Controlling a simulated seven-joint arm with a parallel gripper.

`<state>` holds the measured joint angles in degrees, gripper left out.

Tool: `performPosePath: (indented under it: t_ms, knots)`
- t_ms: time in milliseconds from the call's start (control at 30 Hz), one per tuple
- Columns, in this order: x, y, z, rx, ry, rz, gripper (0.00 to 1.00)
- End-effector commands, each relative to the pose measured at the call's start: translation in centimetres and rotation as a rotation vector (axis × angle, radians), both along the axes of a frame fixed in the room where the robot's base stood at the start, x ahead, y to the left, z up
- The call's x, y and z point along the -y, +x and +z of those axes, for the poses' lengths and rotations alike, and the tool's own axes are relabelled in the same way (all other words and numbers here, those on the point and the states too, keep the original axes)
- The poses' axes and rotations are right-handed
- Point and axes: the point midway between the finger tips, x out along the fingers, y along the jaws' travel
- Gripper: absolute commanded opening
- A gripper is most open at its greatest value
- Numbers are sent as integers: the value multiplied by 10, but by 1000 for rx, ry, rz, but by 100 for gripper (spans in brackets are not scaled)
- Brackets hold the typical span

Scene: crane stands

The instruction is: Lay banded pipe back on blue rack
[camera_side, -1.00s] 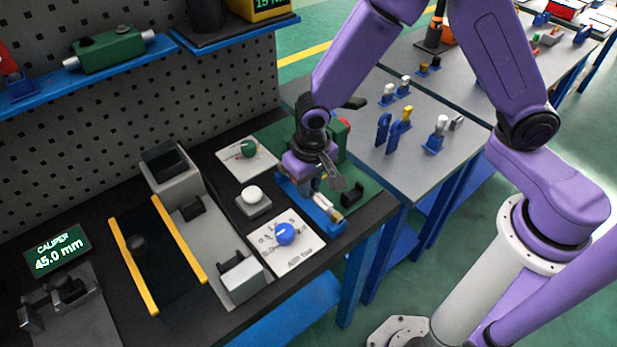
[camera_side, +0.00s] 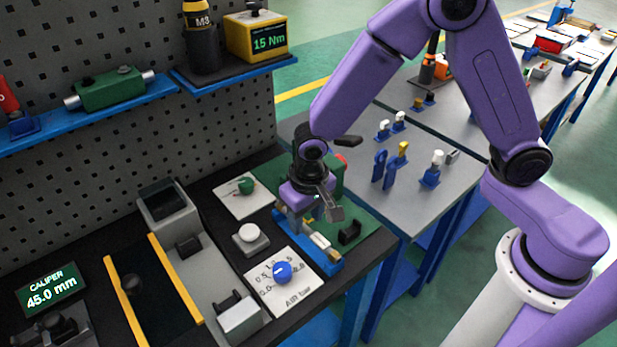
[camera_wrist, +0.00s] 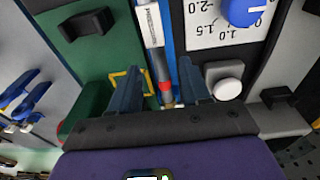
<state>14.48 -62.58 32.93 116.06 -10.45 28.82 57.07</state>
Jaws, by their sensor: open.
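The banded pipe (camera_wrist: 152,40) is pale with a red band and a brass-coloured end. In the wrist view it lies along the blue rack (camera_wrist: 168,30). In the side view the pipe (camera_side: 320,242) also lies on the blue rack (camera_side: 330,262), partly hidden by my gripper. My gripper (camera_wrist: 157,68) is open, with one finger on each side of the pipe's line near the banded end and a gap on both sides. In the side view my gripper (camera_side: 318,208) hangs just above the rack's rear part. Whether the pipe sits fully in its supports is hard to tell.
A blue knob (camera_side: 282,271) on a white dial plate and a white button (camera_side: 249,233) stand left of the rack. A black cradle (camera_side: 350,231) stands on the green mat at right. A yellow-railed channel (camera_side: 175,275) lies farther left.

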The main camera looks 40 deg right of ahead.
Motion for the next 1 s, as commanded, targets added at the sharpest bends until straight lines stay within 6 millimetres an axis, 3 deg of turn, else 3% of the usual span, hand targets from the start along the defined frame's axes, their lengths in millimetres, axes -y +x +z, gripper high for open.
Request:
performPosePath:
  t_ms: [700, 1000]
  knots:
    - [-4, -12, 133, 3, 5, 0, 47]
    - [-1, -18, 154, -1, 0, 16, 47]
